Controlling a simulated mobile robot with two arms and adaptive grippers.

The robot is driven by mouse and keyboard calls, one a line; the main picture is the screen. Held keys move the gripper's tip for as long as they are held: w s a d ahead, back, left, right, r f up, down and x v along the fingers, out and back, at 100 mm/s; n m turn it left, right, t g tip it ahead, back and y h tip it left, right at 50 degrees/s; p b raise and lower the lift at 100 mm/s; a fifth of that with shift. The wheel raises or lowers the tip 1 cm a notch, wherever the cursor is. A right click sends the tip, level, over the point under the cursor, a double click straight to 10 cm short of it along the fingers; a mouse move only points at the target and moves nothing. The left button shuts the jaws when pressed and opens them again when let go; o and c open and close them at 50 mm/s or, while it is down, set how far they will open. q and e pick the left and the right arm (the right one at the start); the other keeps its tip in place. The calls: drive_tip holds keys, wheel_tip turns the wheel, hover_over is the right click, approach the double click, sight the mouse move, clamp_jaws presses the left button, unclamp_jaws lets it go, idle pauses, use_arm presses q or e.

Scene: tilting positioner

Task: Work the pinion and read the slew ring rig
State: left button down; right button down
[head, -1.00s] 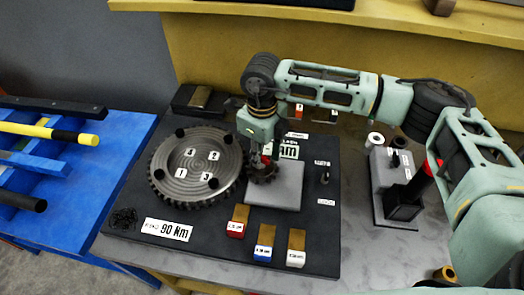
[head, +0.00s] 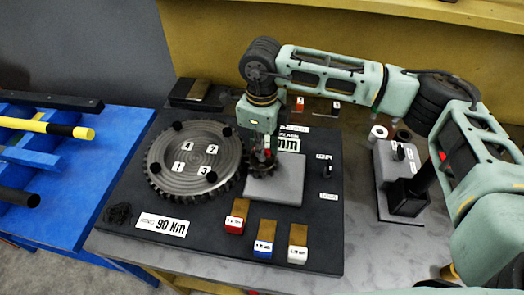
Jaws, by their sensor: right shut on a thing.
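The slew ring (head: 219,160) is a dark toothed disc on the black base plate, with black knobs and white tags numbered 1 to 4 on its face. The small dark pinion (head: 259,169) stands at its right edge, at the corner of a grey pad. My right gripper (head: 263,155) points down over the pinion and is shut on its top, which the fingers largely hide. A white plate reading 90 Nm (head: 162,225) lies at the plate's front left. My left gripper is out of view.
Red (head: 235,225), blue (head: 263,249) and white (head: 296,253) tagged blocks lie along the plate's front. A grey stand with a black holder (head: 408,202) is to the right, with small cylinders behind it. A blue bench (head: 85,188) is at left.

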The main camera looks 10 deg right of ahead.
drive_tip(key=shift+f+n+b, duration=0.15)
drive_tip(key=shift+n+b, duration=0.65)
drive_tip(key=shift+b, duration=0.05)
drive_tip(key=shift+n, duration=0.3)
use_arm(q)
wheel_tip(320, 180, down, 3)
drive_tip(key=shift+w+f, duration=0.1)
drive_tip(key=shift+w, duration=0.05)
use_arm(e)
drive_tip(key=shift+r, duration=0.2)
drive_tip(key=c, duration=1.8)
unclamp_jaws()
wheel_tip(320, 180, up, 12)
